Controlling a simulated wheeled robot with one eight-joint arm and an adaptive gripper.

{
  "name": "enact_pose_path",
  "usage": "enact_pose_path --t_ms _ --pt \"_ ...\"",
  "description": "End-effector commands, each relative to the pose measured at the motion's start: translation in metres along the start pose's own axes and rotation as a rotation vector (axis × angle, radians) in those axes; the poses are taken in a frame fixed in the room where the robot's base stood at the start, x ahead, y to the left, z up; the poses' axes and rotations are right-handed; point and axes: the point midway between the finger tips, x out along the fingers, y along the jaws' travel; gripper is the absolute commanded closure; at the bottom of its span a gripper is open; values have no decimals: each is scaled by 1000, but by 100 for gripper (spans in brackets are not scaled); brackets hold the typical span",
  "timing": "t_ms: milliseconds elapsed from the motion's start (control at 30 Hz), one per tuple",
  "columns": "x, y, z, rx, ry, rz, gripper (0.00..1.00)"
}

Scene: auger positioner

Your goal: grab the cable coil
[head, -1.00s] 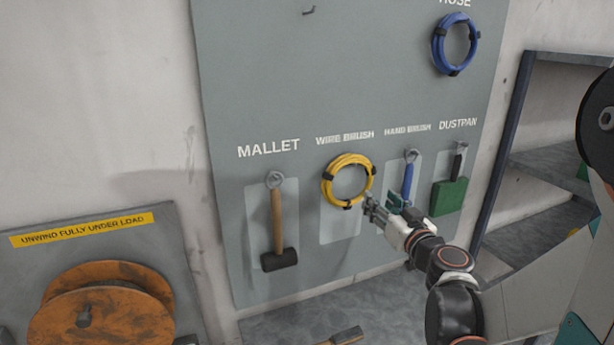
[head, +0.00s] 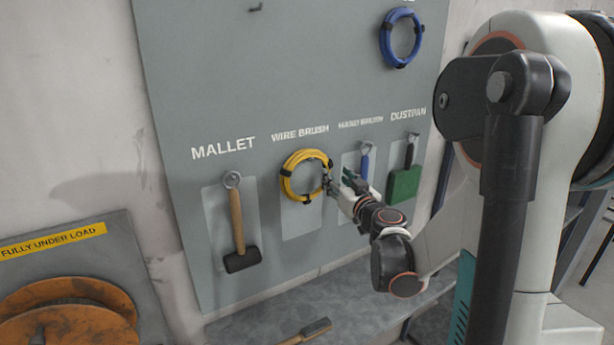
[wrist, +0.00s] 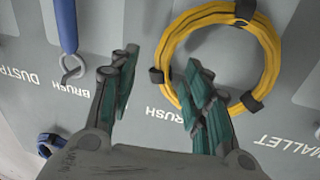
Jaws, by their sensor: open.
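The yellow cable coil (head: 285,187) hangs on the grey tool board under the label "WIRE BRUSH", bound with black ties. My gripper (head: 336,181) is at the coil's right side in the head view. In the wrist view the coil (wrist: 176,48) fills the upper right, and my open gripper (wrist: 160,85) has one finger overlapping the coil's lower edge and the other finger apart from the ring, to its left. Nothing is between the fingers except bare board and part of the coil's near rim. I cannot tell whether the finger touches the coil.
A mallet (head: 237,222) hangs left of the coil. A hand brush (head: 365,162) and green dustpan (head: 404,183) hang to the right, close to my gripper. A blue hose coil (head: 385,38) hangs above. A rusty reel (head: 70,315) stands at lower left.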

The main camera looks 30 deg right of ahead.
Motion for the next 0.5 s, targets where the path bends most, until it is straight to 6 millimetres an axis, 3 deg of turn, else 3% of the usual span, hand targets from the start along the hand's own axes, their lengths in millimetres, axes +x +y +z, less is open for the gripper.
enact_pose_path --t_ms 300,500 --pt "42 -6 1 0 0 -2 56" --pt "44 -5 1 0 0 -1 56"
